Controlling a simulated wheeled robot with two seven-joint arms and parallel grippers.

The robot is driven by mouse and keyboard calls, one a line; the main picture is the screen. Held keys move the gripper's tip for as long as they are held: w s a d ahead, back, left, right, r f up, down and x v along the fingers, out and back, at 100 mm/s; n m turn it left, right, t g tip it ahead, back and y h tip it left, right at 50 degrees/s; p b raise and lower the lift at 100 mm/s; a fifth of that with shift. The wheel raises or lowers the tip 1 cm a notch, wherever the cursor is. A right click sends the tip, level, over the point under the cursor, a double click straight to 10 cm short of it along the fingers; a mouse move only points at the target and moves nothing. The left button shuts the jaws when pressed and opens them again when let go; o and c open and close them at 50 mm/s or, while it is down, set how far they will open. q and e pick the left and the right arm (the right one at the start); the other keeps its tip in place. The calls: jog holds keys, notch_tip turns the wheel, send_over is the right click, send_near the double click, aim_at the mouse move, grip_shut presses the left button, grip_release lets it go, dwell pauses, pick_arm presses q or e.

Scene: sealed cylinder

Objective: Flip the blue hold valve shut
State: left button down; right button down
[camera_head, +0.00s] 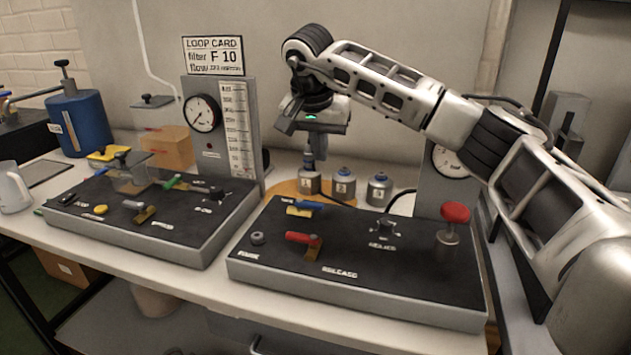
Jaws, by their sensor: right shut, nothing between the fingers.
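The blue hold valve (305,206) is a small blue lever with a brass-coloured part, near the back left corner of the right black-topped panel (400,273). The lever lies roughly left to right across the picture. My right gripper (311,157) hangs above and behind it, pointing down. It is shut and empty, apart from the valve, in front of the small capped bottles. Its fingertips are small and partly lost against a bottle. My left gripper is not in view.
A red-handled valve (301,238) sits just in front of the blue one. A red knob (455,212) rises at the panel's right. Several small bottles (343,184) stand behind the panel. A gauge board (222,130) stands left, behind another panel (140,228).

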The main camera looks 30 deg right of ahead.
aim_at(309, 205)
jog(key=x, duration=0.9)
jog(key=shift+w+f+p, duration=0.1)
jog(key=shift+w+p, duration=0.05)
jog(key=shift+p, duration=0.25)
jog(key=shift+a+f, duration=0.1)
jog(key=shift+f, duration=0.25)
jog(key=shift+s+a+r+p, duration=0.1)
jog(key=shift+s+a+p, duration=0.35)
jog(key=shift+s+a, duration=0.7)
jog(key=shift+a, duration=0.15)
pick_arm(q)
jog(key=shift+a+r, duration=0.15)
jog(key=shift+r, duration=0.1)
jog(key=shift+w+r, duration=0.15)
pick_arm(e)
jog(key=shift+a, duration=0.15)
